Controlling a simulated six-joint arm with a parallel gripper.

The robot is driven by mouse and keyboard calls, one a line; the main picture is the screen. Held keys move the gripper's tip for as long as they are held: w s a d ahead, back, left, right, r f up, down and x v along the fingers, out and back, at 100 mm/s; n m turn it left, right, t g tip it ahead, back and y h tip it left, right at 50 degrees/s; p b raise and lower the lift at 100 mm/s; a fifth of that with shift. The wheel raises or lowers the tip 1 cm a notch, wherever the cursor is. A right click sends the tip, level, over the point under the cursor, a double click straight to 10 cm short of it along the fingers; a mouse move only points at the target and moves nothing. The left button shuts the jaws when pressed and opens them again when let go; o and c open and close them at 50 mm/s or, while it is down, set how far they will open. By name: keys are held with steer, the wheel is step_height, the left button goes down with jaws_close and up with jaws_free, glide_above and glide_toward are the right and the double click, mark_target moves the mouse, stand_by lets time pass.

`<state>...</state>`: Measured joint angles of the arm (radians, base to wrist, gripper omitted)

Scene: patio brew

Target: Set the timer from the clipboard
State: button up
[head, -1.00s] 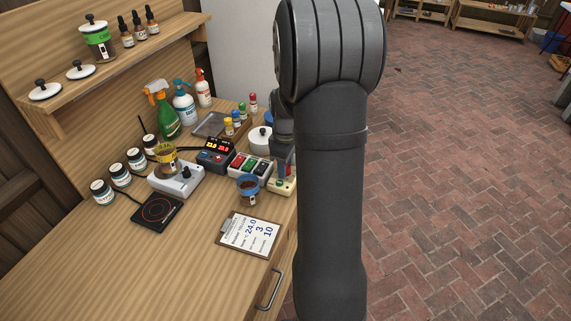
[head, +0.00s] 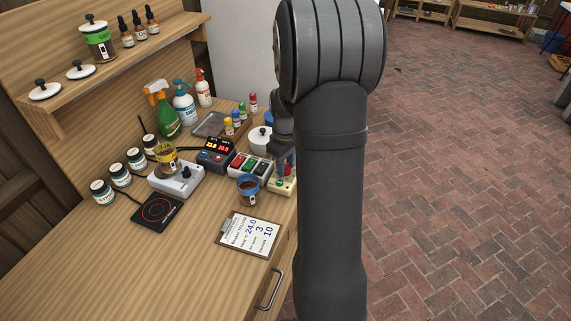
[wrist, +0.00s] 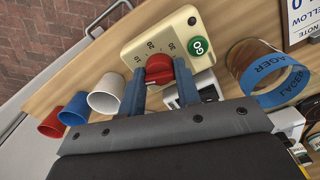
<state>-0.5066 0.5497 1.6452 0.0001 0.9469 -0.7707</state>
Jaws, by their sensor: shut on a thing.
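The timer is a cream box (wrist: 184,22) with a red knob (wrist: 159,68), a printed dial and a green GO button (wrist: 198,46) in the wrist view. My gripper (wrist: 160,84) is shut on the red knob, one blue-grey finger on each side. Which dial mark the knob points to is not clear. In the head view the timer (head: 283,186) stands at the counter's right edge, partly hidden by my arm. The clipboard (head: 262,246) lies flat in front of it, reading YELLOW, 24.0, 3 and 10; its corner shows in the wrist view (wrist: 298,36).
A blue-banded beaker (head: 249,191) of brown contents stands close to the timer. A panel with coloured buttons (head: 250,167) and a box with a lit red display (head: 216,156) are behind.

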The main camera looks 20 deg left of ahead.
steer(key=m, duration=0.6)
steer(key=shift+m, duration=0.4)
stand_by(0.3)
steer(key=o, duration=0.7)
step_height(320, 180, up, 18)
steer(key=shift+f, duration=0.25)
steer(key=shift+f, duration=0.15)
step_height(320, 180, down, 17)
steer(key=shift+f, duration=0.1)
stand_by(0.7)
